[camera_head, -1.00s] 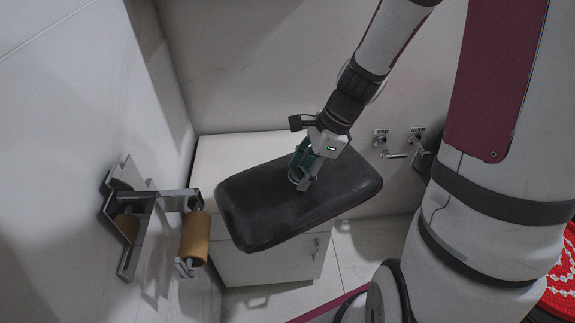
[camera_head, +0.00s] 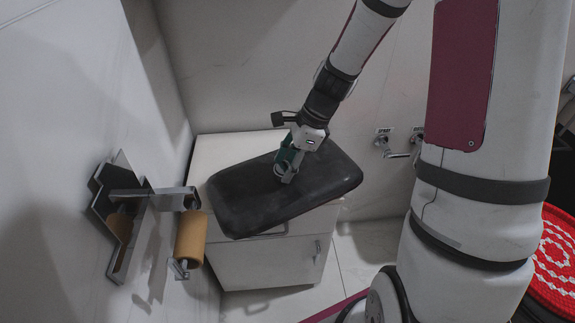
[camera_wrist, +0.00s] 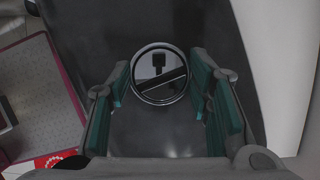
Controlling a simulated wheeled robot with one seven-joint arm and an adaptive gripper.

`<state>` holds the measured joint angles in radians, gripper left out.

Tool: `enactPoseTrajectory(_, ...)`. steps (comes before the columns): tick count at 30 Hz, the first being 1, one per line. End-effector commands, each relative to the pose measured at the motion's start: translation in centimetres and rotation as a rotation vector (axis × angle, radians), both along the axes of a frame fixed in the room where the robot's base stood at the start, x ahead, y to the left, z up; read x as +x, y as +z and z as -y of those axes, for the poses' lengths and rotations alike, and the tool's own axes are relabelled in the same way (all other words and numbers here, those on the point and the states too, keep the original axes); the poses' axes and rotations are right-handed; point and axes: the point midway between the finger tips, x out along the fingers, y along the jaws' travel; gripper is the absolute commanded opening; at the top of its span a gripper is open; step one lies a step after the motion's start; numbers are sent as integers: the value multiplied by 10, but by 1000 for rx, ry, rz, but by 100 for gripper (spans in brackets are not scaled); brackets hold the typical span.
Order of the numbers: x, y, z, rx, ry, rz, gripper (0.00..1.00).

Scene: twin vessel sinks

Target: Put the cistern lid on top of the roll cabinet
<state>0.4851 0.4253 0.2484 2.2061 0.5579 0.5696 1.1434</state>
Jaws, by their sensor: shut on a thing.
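The cistern lid (camera_head: 325,186) is a dark grey rounded slab, held slightly tilted over the roll cabinet. My gripper (camera_head: 288,170) is shut on the round metal knob (camera_wrist: 160,76) at the middle of the lid; the lid's dark top (camera_wrist: 155,130) fills the middle of the wrist view. The roll cabinet (camera_head: 262,262) is a low white box with a drawer and a door with small handles. The lid hides much of its top, whose bare back part (camera_head: 235,146) shows. I cannot tell whether the lid touches the cabinet.
A metal wall holder with a brown roll (camera_head: 191,239) juts from the left wall, close to the lid's left end. Small valves (camera_head: 398,145) are on the back wall at the right. A red patterned round thing (camera_head: 553,262) is at the far right.

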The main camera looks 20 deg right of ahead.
Motion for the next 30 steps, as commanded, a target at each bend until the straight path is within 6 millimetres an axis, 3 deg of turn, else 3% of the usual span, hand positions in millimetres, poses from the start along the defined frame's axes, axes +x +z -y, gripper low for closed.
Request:
enactPoseTrajectory(8,0,-2,0,-1,-1,2,0)
enactPoseTrajectory(9,0,-2,0,0,0,0,55)
enactPoseTrajectory(11,0,-2,0,0,0,0,66)
enactPoseTrajectory(23,0,4,1,0,0,1,66)
enactPoseTrajectory(30,-5,42,15,-2,-2,3,66)
